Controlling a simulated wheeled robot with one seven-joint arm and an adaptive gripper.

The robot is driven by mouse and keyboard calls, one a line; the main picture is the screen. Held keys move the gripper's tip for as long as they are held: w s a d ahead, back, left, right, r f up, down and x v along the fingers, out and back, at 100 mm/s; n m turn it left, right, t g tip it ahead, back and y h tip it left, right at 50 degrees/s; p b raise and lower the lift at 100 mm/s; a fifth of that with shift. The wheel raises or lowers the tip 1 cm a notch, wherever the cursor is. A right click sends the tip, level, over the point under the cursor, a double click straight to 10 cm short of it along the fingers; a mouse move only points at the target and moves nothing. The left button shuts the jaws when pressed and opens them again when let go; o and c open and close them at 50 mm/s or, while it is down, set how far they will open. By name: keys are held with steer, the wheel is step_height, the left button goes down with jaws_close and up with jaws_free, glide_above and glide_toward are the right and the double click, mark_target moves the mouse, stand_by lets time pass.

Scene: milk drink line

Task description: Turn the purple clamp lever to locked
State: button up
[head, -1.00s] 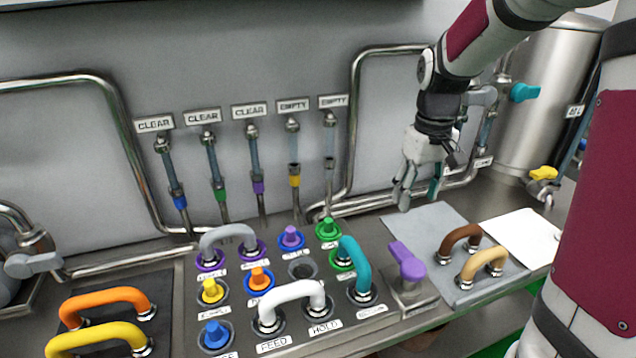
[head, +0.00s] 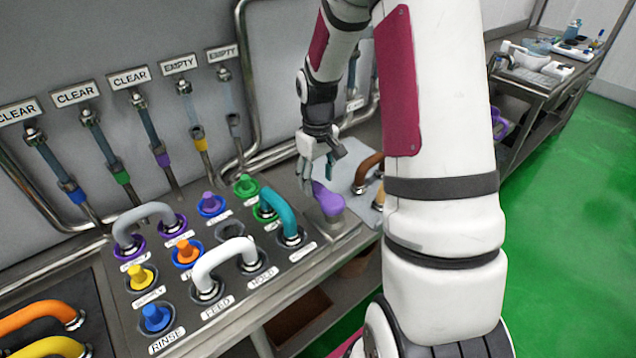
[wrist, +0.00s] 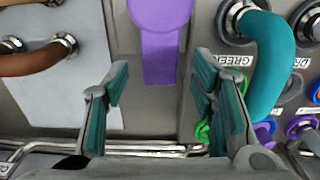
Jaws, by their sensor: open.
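The purple clamp lever (head: 328,198) stands on a metal block at the right end of the control panel. My gripper (head: 318,180) is just behind and above it in the head view and partly overlaps it. In the wrist view the lever (wrist: 160,40) lies at the top middle, ahead of and between the spread fingers. My gripper (wrist: 160,105) is open and empty, with teal finger pads. I see no contact between the fingers and the lever. The lever's far end is cut off by the wrist view's top edge.
A brown handle (head: 368,170) is to the right on a grey mat (wrist: 75,95). A white handle (head: 225,262) and several coloured knobs fill the panel.

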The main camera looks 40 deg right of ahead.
steer(key=shift+f, duration=1.05)
jaws_close()
